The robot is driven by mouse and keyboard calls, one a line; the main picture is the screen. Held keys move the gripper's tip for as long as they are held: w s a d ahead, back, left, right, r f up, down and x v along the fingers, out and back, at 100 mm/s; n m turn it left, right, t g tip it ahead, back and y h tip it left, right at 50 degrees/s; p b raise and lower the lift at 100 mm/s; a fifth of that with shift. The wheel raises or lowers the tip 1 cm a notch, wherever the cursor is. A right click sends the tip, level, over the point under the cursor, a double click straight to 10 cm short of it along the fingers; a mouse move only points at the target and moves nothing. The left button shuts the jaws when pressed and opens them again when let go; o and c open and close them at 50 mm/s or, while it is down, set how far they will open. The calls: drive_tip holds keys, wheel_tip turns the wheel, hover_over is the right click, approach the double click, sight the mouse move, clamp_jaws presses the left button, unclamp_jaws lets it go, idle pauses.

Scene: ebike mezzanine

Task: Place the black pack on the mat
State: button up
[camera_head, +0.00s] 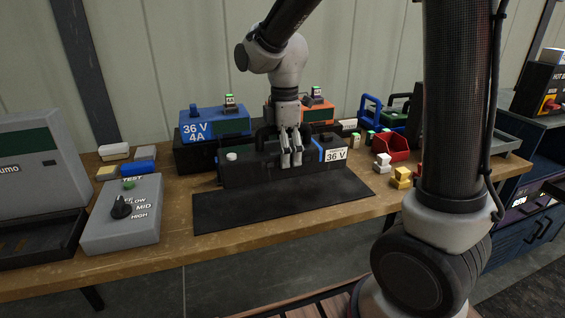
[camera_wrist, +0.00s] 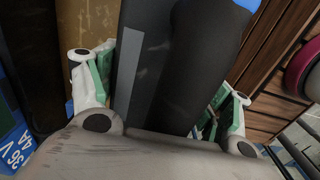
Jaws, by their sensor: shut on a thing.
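The black pack (camera_head: 247,172) is a long dark battery with a blue band and a white "36 V" label at its right end. It is over the back part of the black mat (camera_head: 255,212) on the wooden bench; I cannot tell whether it touches the mat. My gripper (camera_head: 291,160) comes down from above and is shut on the pack near its middle. In the wrist view the pack (camera_wrist: 180,60) runs between the two fingers, which sit on either side of it. The mat behind the pack is hidden.
A blue "36 V 4A" unit (camera_head: 212,125) and an orange one (camera_head: 316,113) stand behind the pack. A grey box with a dial (camera_head: 124,215) is left of the mat. The mat's front is bare.

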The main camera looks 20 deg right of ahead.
drive_tip(key=shift+f, duration=3.9)
drive_tip(key=o, duration=2.1)
drive_tip(key=shift+f, duration=0.15)
wheel_tip(320, 180, up, 12)
drive_tip(key=shift+s+r, duration=0.1)
drive_tip(key=shift+r, duration=0.05)
drive_tip(key=s+d+r+m+t, duration=0.1)
drive_tip(key=s+d+m, duration=0.4)
drive_tip(key=s+m, duration=0.1)
drive_tip(key=s+d+r+m+t, duration=0.2)
drive_tip(key=s+d+m, duration=0.3)
drive_tip(key=s+m, duration=0.1)
drive_tip(key=s+d+r+m+t, duration=0.1)
drive_tip(key=s+d+r+m, duration=0.1)
drive_tip(key=s+d+m, duration=0.2)
drive_tip(key=shift+s+d+r+m, duration=0.15)
drive_tip(key=shift+s+m, duration=0.2)
drive_tip(key=shift+s, duration=0.3)
drive_tip(key=shift+s+d+m, duration=0.1)
drive_tip(key=shift+s+m, duration=0.2)
drive_tip(key=shift+s, duration=0.3)
drive_tip(key=shift+s+d+r+m, duration=0.15)
drive_tip(key=shift+s+m, duration=0.2)
drive_tip(key=shift+s, duration=0.3)
